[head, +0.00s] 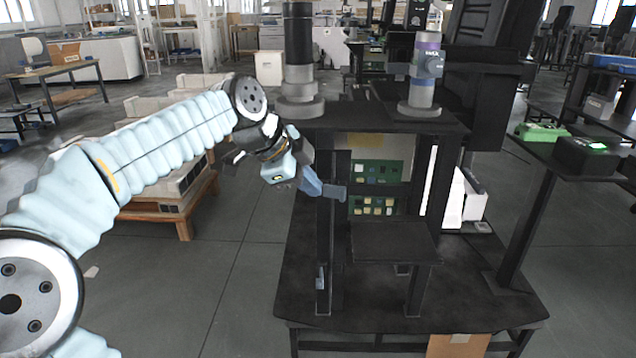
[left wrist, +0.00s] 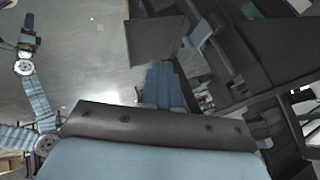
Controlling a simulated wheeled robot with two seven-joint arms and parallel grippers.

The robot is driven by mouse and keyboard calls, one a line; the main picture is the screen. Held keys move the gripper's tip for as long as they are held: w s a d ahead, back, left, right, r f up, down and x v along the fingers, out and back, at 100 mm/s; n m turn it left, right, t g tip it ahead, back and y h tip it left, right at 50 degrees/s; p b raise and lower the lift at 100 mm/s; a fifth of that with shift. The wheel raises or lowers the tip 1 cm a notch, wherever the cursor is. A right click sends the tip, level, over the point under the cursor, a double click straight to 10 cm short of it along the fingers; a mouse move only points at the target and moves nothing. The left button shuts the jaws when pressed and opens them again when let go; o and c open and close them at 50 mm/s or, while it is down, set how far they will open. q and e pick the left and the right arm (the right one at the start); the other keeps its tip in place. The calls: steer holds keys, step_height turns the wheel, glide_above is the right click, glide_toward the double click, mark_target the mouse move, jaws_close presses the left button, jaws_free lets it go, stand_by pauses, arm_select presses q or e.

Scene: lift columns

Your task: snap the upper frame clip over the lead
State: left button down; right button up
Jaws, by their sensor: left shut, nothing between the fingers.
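My left gripper (head: 330,191) reaches in from the left in the head view, its fingertips at the left upright of the dark frame (head: 329,240). Its blue fingers (left wrist: 164,85) are together and empty in the left wrist view. I cannot clearly make out the upper clip; the gripper may cover it in the head view. A small bluish piece (head: 320,278) sits low on the left upright. In the left wrist view a blue-grey piece (left wrist: 201,34) lies beyond the fingers. I cannot make out the lead. My right gripper (left wrist: 28,30) is small at far left there, its jaws unclear.
A side table (head: 570,160) holds a green device (head: 541,132) at right.

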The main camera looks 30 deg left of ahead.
mark_target(340, 193)
arm_select(q)
steer(key=w+f, duration=0.4)
steer(key=w, duration=0.1)
steer(key=w+f, duration=0.2)
steer(key=shift+w+d+f, duration=0.2)
steer(key=shift+d+f, duration=0.1)
steer(key=shift+d, duration=0.1)
steer(key=shift+w+a+p, duration=0.2)
steer(key=shift+w+p, duration=0.1)
steer(key=shift+w, duration=0.2)
steer(key=shift+w+d+f, duration=0.1)
steer(key=shift+w+d, duration=0.05)
steer(key=shift+w, duration=0.05)
steer(key=shift+w+d+b, duration=0.2)
steer(key=shift+w+b, duration=0.15)
steer(key=shift+w, duration=0.25)
steer(key=shift+s, duration=0.1)
